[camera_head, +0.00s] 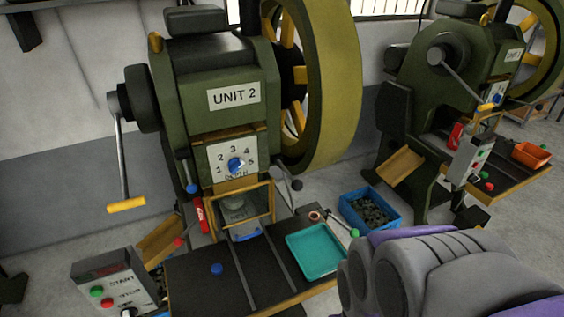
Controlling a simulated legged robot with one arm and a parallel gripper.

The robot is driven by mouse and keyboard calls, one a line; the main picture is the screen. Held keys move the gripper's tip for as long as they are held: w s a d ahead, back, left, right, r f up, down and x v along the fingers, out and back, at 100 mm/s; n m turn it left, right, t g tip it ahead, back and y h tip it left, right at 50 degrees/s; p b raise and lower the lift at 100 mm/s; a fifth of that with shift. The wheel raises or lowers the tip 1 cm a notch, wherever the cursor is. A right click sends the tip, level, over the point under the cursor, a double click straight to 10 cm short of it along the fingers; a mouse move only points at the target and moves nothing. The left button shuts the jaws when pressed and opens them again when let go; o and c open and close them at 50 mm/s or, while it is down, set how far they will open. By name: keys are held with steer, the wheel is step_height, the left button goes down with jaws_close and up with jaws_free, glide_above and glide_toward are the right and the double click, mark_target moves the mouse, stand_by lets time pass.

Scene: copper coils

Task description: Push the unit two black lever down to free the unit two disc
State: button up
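The unit two press, green with a "UNIT 2" plate (234,96), stands left of centre in the head view. My gripper is not in view.
A teal tray (316,270) lies on the dark press table (205,290). A blue crate (350,208) of dark pieces stands behind it. A control box (95,292) is at lower left, a yellow-handled crank (127,204) above it. A second press (430,115) stands right.

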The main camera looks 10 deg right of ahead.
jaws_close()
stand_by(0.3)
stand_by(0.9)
